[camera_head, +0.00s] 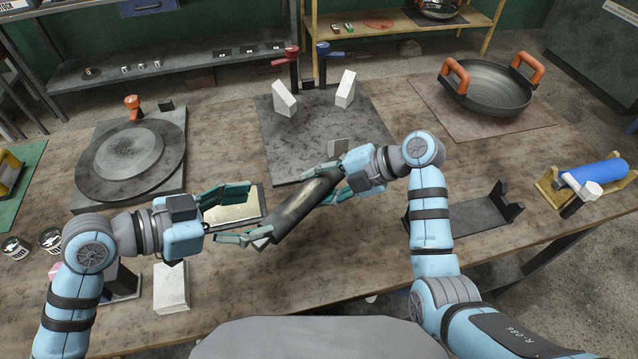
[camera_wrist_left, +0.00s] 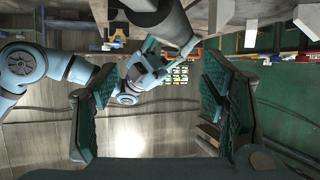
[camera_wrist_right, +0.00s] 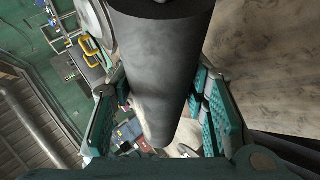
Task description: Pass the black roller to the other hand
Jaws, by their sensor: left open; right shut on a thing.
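The black roller (camera_head: 297,208) is a dark cylinder with a paler worn side, held at a slant above the table. My right gripper (camera_head: 323,184) is shut on its upper right part; in the right wrist view the roller (camera_wrist_right: 160,55) runs between the green fingers. My left gripper (camera_head: 256,213) is open, its fingers pointing at the roller's lower left end. The lower finger overlaps that end in the head view; I cannot tell if they touch. In the left wrist view the roller (camera_wrist_left: 168,22) is at the top, beyond the open fingers.
A dark stand with two uprights (camera_head: 470,217) is empty at right. A blue roller (camera_head: 597,171) rests on a wooden holder. A wok (camera_head: 487,88) stands at back right and a round turntable (camera_head: 130,160) at left. White blocks (camera_head: 171,287) lie about.

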